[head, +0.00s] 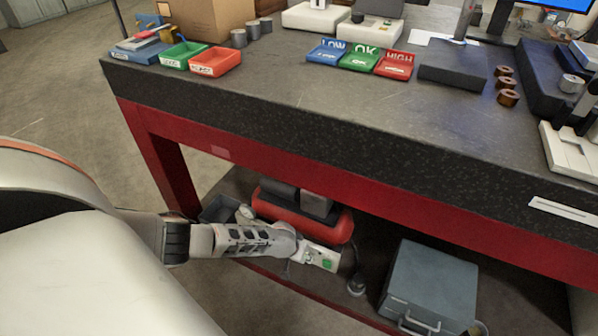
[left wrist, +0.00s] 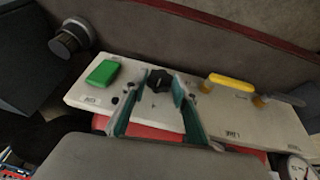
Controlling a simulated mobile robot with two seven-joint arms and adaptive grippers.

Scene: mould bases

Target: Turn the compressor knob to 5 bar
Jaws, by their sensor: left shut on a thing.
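The red compressor (head: 338,228) stands on the shelf under the workbench. Its pale control panel (head: 322,256) is partly hidden by my left gripper (head: 303,252), which reaches in from the left. In the left wrist view the panel (left wrist: 230,121) carries a black lobed knob (left wrist: 158,80). My left gripper (left wrist: 159,80) has one finger on each side of the knob and is shut on it. The knob's pointer and the scale marks around it are too small to read. A round gauge (left wrist: 298,168) is cut off at the lower right corner. My right gripper is not in view.
The panel also has a green button (left wrist: 103,72) and a yellow lever (left wrist: 231,82). A grey metal case (head: 432,283) stands right of the compressor. The bench's red front beam (head: 330,178) runs above my left arm. Trays and parts lie on the bench top.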

